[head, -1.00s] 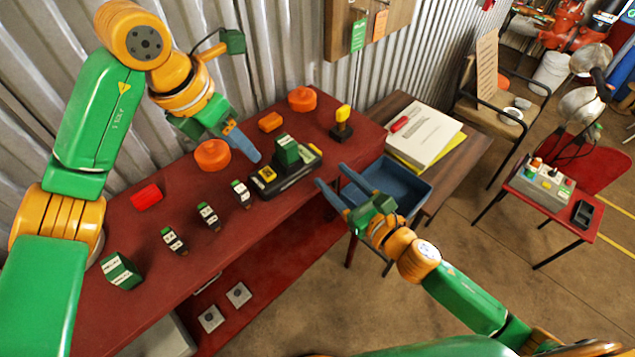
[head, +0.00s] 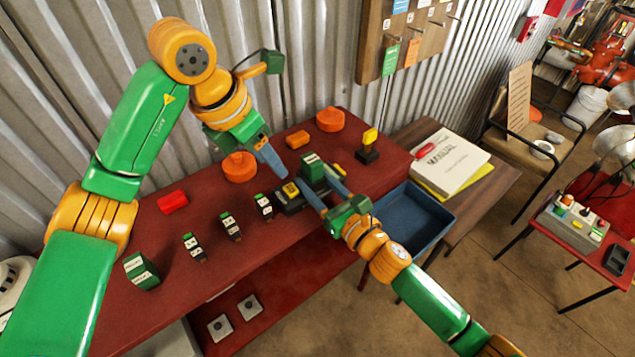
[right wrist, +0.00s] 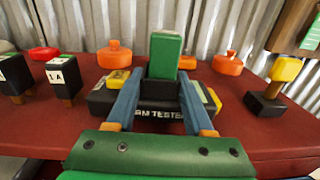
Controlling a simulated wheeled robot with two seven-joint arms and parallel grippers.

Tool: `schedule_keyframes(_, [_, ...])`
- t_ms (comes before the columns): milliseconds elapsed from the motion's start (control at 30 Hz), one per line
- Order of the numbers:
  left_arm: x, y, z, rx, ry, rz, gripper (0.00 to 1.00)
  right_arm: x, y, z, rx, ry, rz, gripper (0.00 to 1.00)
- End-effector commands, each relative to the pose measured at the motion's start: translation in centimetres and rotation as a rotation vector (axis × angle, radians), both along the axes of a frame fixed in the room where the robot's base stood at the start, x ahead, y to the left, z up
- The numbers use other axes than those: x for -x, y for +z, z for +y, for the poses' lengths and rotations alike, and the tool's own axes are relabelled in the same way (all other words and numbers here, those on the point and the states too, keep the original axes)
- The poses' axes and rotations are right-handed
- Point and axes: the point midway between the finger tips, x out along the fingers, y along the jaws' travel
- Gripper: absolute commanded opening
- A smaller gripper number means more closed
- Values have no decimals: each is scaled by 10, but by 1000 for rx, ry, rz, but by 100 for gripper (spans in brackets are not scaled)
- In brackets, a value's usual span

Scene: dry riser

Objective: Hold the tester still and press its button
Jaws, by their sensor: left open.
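The tester (head: 289,203) is a low black box with lettering on its front and a yellow button (head: 291,189) on its left part. It stands near the table's front edge, and the right wrist view shows its front face (right wrist: 112,106). A green block (head: 313,168) stands upright in its middle. My right gripper (head: 322,184) is open at the front of the tester. In the right wrist view its two blue fingers lie either side of the green block (right wrist: 165,55); contact cannot be told. My left gripper (head: 272,160) is open above the table, behind the button.
Several small black-and-green modules (head: 231,226) stand along the red table (head: 190,275), left of the tester. Orange round knobs (head: 239,167) and a yellow-topped post (head: 369,147) stand behind and right. A blue bin (head: 415,215) is at the table's right end.

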Motion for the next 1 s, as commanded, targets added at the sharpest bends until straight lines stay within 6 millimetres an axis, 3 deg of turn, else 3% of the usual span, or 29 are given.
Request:
schedule_keyframes(33, [0, 0, 0, 0, 0, 0, 50, 0, 0, 0, 0, 0, 0, 20])
schedule_keyframes(100, [0, 0, 0, 0, 0, 0, 50, 0, 0, 0, 0, 0, 0, 1])
schedule_keyframes(200, [0, 0, 0, 0, 0, 0, 47, 0, 0, 0, 1, -1, 1, 0])
schedule_keyframes(367, [0, 0, 0, 0, 0, 0, 4, 0, 0, 0, 1, -1, 1, 0])
schedule_keyframes(400, [0, 0, 0, 0, 0, 0, 0, 0, 0, 0, 1, -1, 1, 0])
schedule_keyframes(1000, [0, 0, 0, 0, 0, 0, 0, 0, -1, 0, 1, -1, 2, 0])
